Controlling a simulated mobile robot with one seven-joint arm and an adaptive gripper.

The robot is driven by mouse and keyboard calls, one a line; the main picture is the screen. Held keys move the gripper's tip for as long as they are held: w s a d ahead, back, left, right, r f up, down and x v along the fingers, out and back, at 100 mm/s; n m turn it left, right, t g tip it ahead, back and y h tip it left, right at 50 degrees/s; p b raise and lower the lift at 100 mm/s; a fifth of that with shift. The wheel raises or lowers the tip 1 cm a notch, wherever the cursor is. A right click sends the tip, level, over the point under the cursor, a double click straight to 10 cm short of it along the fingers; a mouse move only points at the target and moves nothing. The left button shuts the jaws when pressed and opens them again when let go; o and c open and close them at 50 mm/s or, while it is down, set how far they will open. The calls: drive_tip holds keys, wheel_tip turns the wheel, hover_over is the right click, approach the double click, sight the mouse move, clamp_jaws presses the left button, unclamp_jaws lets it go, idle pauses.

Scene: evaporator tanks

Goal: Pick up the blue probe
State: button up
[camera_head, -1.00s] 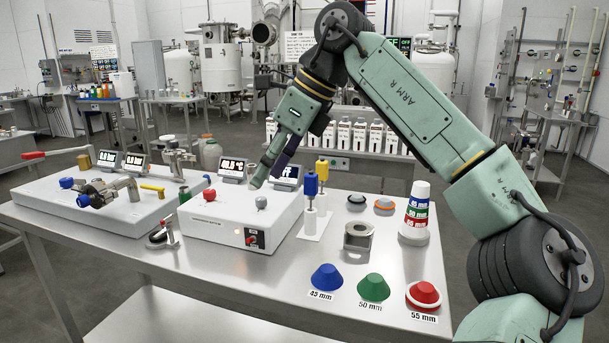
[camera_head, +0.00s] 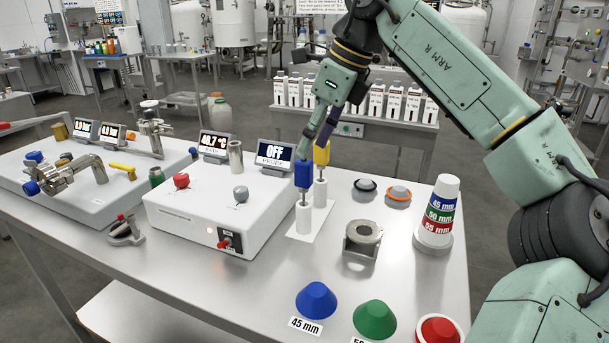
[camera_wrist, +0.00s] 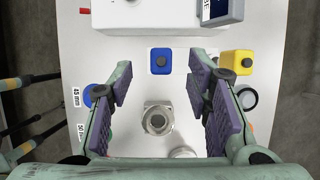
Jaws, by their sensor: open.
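The blue probe (camera_head: 303,174) stands upright in a white holder on the steel table, beside the yellow probe (camera_head: 321,153). In the wrist view the blue probe's square top (camera_wrist: 160,61) lies ahead of and between my finger lines. The yellow probe's top (camera_wrist: 237,64) is to its right. My gripper (camera_head: 318,138) is above the probes in the head view, its fingers pointing down near the blue probe's top. In the wrist view my gripper (camera_wrist: 165,95) is open, with purple pads wide apart and nothing between them. Whether a finger touches the probe cannot be told.
A white control box (camera_head: 215,212) with red and grey knobs stands left of the probes. A steel ring block (camera_head: 362,242) stands to the right. Blue (camera_head: 316,300) and green (camera_head: 375,320) cones sit in front. A stacked cone (camera_head: 437,212) stands further right.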

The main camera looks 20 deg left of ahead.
sight(304, 161)
drive_tip(key=p+x, duration=0.1)
drive_tip(key=x, duration=0.4)
drive_tip(key=shift+f, duration=0.4)
clamp_jaws()
